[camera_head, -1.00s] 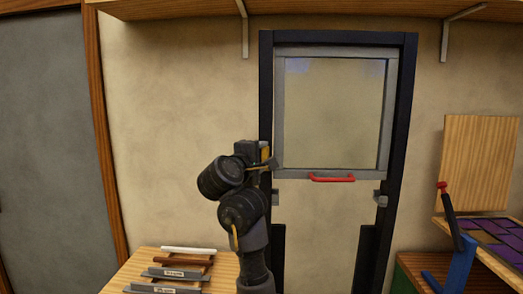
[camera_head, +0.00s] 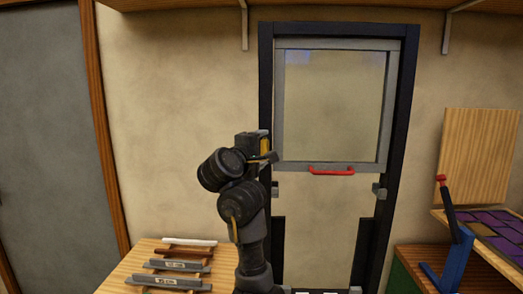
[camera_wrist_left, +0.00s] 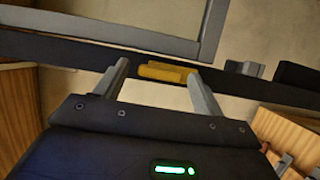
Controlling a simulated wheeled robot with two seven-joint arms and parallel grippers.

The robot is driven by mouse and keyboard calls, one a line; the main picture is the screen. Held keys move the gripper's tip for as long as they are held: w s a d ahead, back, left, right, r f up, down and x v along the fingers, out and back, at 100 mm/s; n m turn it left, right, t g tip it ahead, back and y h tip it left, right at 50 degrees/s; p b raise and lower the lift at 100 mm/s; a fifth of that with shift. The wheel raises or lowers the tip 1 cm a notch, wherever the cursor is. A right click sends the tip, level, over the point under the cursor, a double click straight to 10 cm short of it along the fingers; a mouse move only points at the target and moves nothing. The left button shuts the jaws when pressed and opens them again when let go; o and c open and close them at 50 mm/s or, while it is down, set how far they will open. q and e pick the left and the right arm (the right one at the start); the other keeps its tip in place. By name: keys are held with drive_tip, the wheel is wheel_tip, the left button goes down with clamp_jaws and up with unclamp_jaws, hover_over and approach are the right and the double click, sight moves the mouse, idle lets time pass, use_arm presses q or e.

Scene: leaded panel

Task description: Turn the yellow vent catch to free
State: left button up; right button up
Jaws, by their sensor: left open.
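The yellow vent catch (camera_wrist_left: 165,72) is on the dark upright of the window frame in the left wrist view. It shows between the two fingers of my left gripper (camera_wrist_left: 158,69), which is open. I cannot tell whether either finger touches it. In the head view my left gripper (camera_head: 268,156) is at the left upright of the frame, beside the grey sash (camera_head: 279,110). A bit of yellow shows there, mostly covered by the gripper. The catch's turn position is hard to tell. My right gripper is not in view.
A red handle (camera_head: 332,171) is on the sash's bottom rail, and a small grey bracket (camera_head: 379,190) is on the right upright. A wooden table (camera_head: 145,262) with several bars stands lower left. A blue stand (camera_head: 455,262) and a purple panel (camera_head: 495,235) are at right.

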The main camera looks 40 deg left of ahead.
use_arm(q)
drive_tip(key=b+v, duration=0.1)
drive_tip(key=v, duration=0.9)
drive_tip(key=shift+s, duration=0.35)
drive_tip(key=shift+d, duration=0.1)
